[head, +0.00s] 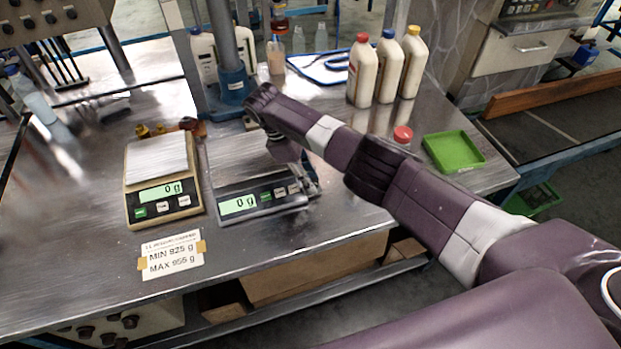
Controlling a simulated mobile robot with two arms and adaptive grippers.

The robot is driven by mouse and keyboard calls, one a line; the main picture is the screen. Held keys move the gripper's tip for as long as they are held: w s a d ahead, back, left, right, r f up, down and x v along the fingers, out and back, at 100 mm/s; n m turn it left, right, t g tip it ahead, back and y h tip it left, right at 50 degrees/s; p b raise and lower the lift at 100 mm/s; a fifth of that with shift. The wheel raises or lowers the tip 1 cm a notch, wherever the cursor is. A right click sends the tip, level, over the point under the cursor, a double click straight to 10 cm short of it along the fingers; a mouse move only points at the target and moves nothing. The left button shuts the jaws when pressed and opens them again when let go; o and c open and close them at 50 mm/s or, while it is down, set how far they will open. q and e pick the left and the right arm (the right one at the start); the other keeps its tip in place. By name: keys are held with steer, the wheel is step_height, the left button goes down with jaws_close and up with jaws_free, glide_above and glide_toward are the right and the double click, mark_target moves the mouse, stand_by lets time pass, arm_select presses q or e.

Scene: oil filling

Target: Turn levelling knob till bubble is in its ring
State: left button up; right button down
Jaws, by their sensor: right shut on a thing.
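Two scales stand side by side on the metal bench. The tan scale (165,180) and the grey scale (250,180) both read 0 g. Small brass-coloured knobs (143,131) show at the back of the tan scale. My right arm reaches in from the right, and its wrist bends down over the grey scale's back right part. My right gripper (311,183) is low at the right side of the grey scale, mostly hidden by my arm. It is shut on a levelling knob, which my arm and gripper hide. I cannot make out the bubble or its ring. My left gripper is out of view.
Three white bottles with red, blue and yellow caps (388,70) stand at the back. A green tray (453,151) and a red cap (402,134) lie to the right. A blue column (232,80) stands behind the scales. A MIN/MAX label (172,256) lies in front.

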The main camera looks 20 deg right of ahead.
steer(key=shift+r, duration=0.1)
steer(key=c, duration=1.6)
jaws_free()
steer(key=v, duration=1.2)
steer(key=shift+c, duration=0.3)
